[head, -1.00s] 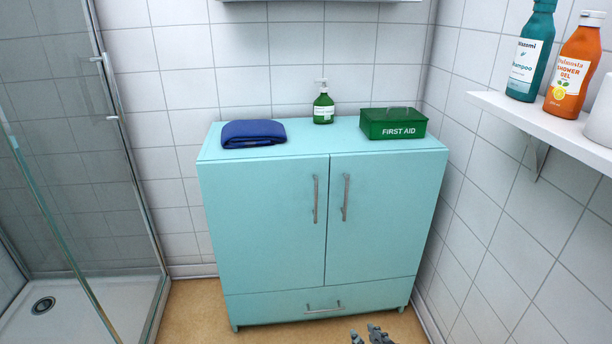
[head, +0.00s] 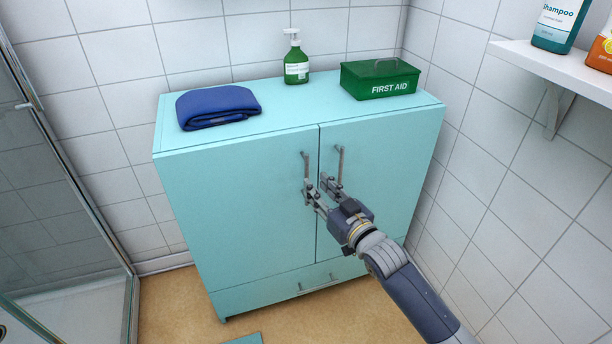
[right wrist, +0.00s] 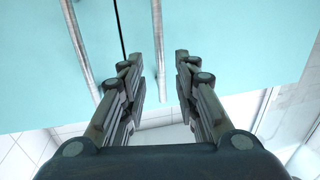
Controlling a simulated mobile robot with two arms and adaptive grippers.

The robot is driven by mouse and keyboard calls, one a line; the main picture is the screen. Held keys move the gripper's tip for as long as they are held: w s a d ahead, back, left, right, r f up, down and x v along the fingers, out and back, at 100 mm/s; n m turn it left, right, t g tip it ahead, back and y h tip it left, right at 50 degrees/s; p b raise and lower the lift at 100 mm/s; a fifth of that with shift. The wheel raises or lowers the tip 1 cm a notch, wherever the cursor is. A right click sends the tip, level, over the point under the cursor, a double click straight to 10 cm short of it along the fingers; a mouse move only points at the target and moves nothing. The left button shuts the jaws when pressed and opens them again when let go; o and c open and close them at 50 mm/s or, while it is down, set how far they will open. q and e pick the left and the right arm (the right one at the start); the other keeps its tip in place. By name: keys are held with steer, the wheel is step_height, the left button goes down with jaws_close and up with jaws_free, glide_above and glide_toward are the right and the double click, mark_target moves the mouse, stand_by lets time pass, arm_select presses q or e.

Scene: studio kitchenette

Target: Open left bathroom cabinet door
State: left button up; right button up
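The turquoise cabinet (head: 250,215) has two upper doors, both shut. The left door (head: 245,190) has a vertical metal bar handle (head: 305,165) near the middle seam. The right door (head: 390,180) has a matching handle (head: 340,160). My right gripper (head: 316,186) is in front of the doors at the left handle's lower part, its fingers apart. In the right wrist view, one bar handle (right wrist: 158,40) runs between the open fingers (right wrist: 157,65); it appears to be the left door's. The other handle (right wrist: 80,45) lies outside them. I cannot tell whether the fingers touch the bar. My left gripper is out of view.
A blue folded towel (head: 217,106), a green soap bottle (head: 296,62) and a green first-aid box (head: 380,78) stand on top. A drawer handle (head: 318,285) is below. A wall shelf (head: 560,68) holds bottles at right. Shower glass (head: 60,190) stands at left.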

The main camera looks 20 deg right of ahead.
mark_target(307, 176)
steer(key=shift+b+x, duration=0.4)
steer(key=shift+x, duration=2.7)
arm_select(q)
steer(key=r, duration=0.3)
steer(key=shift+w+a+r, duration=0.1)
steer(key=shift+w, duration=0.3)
arm_select(e)
jaws_close()
